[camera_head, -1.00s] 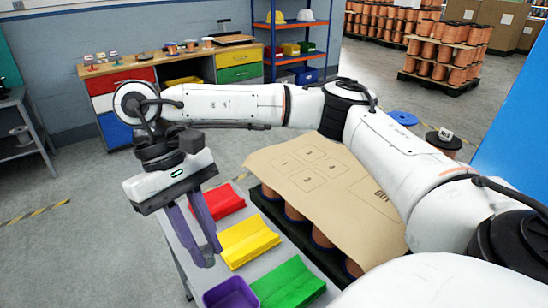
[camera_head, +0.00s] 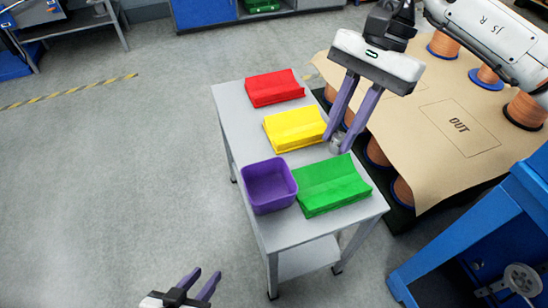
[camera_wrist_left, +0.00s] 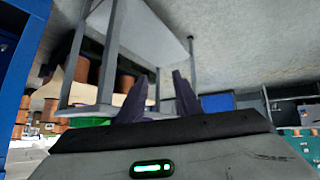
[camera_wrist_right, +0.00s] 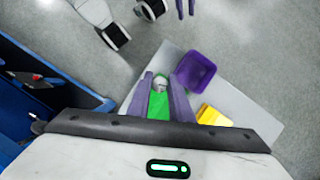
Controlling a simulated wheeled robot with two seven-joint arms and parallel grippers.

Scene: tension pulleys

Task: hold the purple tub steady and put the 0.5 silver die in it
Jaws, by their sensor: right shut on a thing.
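The purple tub (camera_head: 284,202) stands open on the small grey table, left of the green tray; it also shows in the right wrist view (camera_wrist_right: 205,65). My right gripper (camera_head: 337,143) is shut on a small silver die (camera_head: 336,146), held near the green and yellow trays, right of the tub. The right wrist view shows a silver shape (camera_wrist_right: 159,82) between the fingers; its marking is unreadable. My left gripper (camera_head: 205,283) is open and empty, low in front of the table and away from the tub. Its spread fingers also show in the left wrist view (camera_wrist_left: 160,95).
The grey table (camera_head: 232,110) also bears a red tray (camera_head: 273,88), a yellow tray (camera_head: 294,128) and a green tray (camera_head: 333,185). Cardboard-covered spools (camera_head: 450,110) stand at the right. A blue machine (camera_head: 480,230) is at the lower right. Floor left of the table is clear.

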